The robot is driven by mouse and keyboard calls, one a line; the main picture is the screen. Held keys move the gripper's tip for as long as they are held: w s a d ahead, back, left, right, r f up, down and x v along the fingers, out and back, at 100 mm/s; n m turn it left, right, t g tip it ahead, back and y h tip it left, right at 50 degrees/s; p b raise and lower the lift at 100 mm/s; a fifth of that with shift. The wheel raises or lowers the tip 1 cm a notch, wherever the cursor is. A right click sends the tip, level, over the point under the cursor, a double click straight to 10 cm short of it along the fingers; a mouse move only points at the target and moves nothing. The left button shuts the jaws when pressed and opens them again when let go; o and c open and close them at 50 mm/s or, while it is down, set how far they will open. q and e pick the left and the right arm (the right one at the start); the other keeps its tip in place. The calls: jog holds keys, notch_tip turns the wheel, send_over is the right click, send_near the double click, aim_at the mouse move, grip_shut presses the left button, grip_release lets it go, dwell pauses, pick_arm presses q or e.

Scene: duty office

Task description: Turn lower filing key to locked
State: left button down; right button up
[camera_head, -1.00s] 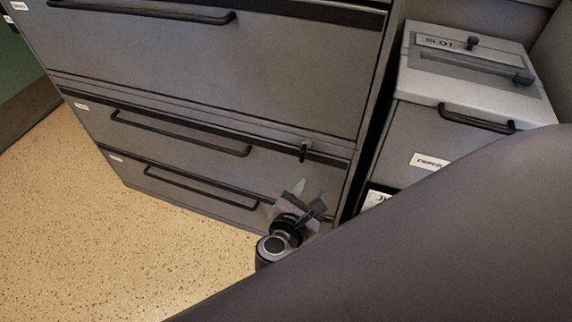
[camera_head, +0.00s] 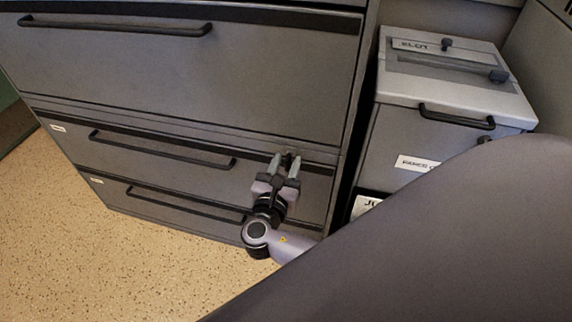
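The grey filing cabinet (camera_head: 215,85) fills the left and middle of the head view. Its lower key (camera_head: 288,157) is a small dark shape near the right end of the strip above the middle drawer. My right gripper (camera_head: 284,168) is in front of it, fingers pointing up and away toward the key. The two fingertips stand apart with a gap between them. They partly cover the key, so its turn angle and any contact are hard to tell. My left gripper is out of view.
A smaller grey box cabinet (camera_head: 445,130) with a slotted top stands at the right, past a narrow dark gap. Long black drawer handles (camera_head: 165,150) project left of the gripper. Speckled floor (camera_head: 120,260) is clear at lower left. My own arm covers the lower right.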

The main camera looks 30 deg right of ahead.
grip_shut()
